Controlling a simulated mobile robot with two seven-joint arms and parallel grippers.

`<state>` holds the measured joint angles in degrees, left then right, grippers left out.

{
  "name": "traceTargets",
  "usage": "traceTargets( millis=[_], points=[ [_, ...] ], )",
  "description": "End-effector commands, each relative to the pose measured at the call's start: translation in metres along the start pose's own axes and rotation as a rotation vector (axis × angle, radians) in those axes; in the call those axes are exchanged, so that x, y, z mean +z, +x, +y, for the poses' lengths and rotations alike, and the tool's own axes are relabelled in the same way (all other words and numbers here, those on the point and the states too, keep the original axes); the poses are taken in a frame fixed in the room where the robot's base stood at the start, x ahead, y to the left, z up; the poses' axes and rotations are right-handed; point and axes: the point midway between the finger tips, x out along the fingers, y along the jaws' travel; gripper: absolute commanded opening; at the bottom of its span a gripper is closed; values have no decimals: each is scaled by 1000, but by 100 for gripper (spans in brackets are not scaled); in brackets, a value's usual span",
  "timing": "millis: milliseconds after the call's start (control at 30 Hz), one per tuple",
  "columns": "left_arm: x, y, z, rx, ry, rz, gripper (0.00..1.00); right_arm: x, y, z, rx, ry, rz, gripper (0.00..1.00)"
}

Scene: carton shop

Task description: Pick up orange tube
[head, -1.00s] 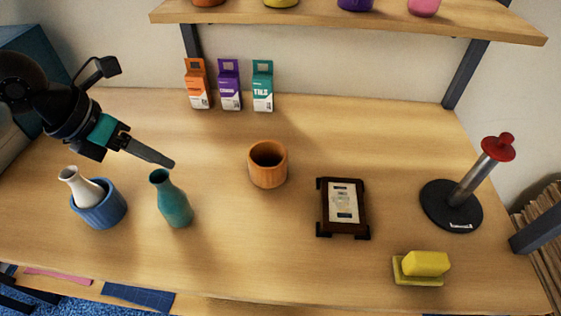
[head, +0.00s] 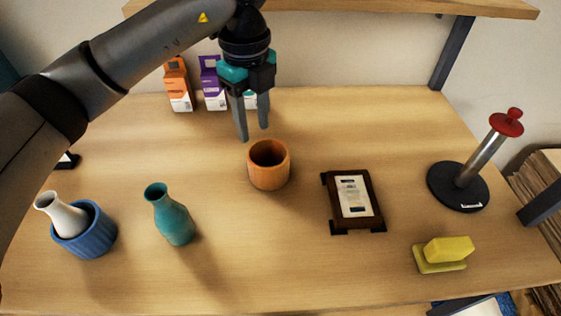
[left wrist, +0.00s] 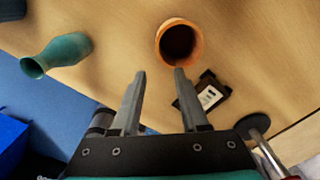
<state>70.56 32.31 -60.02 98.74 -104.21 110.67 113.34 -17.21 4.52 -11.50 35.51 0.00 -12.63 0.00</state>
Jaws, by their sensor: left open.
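The orange tube (head: 262,178) is a short, hollow cylinder standing upright on the wooden table, with its dark opening facing up. In the left wrist view it (left wrist: 195,30) lies beyond the fingertips. My left gripper (head: 253,134) is open and points down, with its fingertips just above and behind the tube's rim in the head view. Its two fingers also show apart and empty in the left wrist view (left wrist: 160,72). I see no contact with the tube. My right gripper is not in view.
A teal vase (head: 173,220) and a blue pot (head: 88,237) holding a white vase (head: 62,214) stand left. A dark framed stand (head: 366,218), a yellow block (head: 449,249) and a red-topped post (head: 483,160) stand right. Cartons (head: 180,86) stand behind; a shelf (head: 330,8) overhangs.

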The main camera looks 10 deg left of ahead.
Motion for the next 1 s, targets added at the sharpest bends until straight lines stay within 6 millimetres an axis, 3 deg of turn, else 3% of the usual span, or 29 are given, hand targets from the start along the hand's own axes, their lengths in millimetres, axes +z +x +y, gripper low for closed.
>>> traceTargets(
  millis=[167,500,833,1000],
  points=[
    [0,21,1,8,-19,-1,44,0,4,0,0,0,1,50],
    [0,88,1,6,-17,-2,44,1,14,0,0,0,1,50],
    [1,109,1,4,-15,-2,44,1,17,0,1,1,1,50],
    [2,135,4,7,-17,-1,44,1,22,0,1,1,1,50]
  ],
)
